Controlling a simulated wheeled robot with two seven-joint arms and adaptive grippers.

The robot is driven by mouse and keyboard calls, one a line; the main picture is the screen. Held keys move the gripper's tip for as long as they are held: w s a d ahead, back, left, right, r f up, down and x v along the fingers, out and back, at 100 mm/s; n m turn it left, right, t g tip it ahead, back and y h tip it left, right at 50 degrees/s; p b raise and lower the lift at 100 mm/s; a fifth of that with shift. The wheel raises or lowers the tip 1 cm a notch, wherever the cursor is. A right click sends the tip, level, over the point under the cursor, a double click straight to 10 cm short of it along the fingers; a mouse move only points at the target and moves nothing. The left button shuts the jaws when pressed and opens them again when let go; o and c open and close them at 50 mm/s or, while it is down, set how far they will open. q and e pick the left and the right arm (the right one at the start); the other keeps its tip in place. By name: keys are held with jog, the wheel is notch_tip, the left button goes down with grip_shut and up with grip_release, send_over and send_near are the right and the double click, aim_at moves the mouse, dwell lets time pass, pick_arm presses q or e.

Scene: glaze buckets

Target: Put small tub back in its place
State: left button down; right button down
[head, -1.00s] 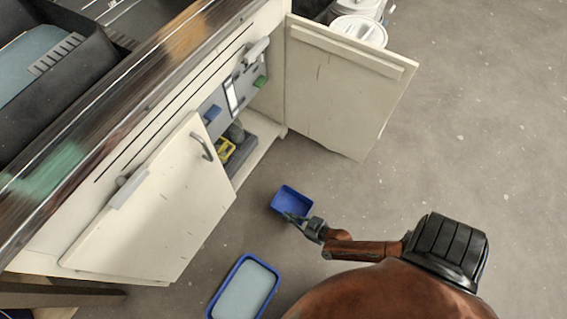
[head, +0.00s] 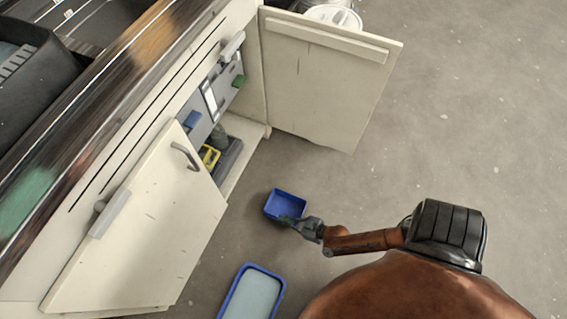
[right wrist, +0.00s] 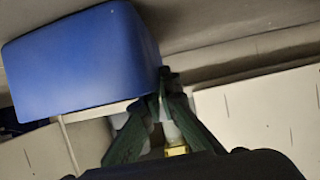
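The small tub (head: 284,202) is a blue, open rectangular tub, held out over the floor in front of the open cabinet. My right gripper (head: 293,220) is at its near edge, and its fingers appear closed on the tub's wall. In the right wrist view the tub (right wrist: 80,62) fills the upper left and looks tilted. The right gripper's fingertips (right wrist: 163,78) meet at its lower right corner; the exact grip is partly hidden. My left gripper is not in view.
The cabinet has its left door (head: 150,215) and right door (head: 325,80) open. Inside are a yellow item (head: 210,156) and a dark tray (head: 230,158). A larger blue tray (head: 228,300) lies on the floor. White buckets (head: 335,14) stand behind the right door. Floor on the right is clear.

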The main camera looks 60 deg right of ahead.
jog(key=shift+f, duration=0.15)
jog(key=c, duration=2.2)
grip_release()
jog(key=shift+o, duration=0.2)
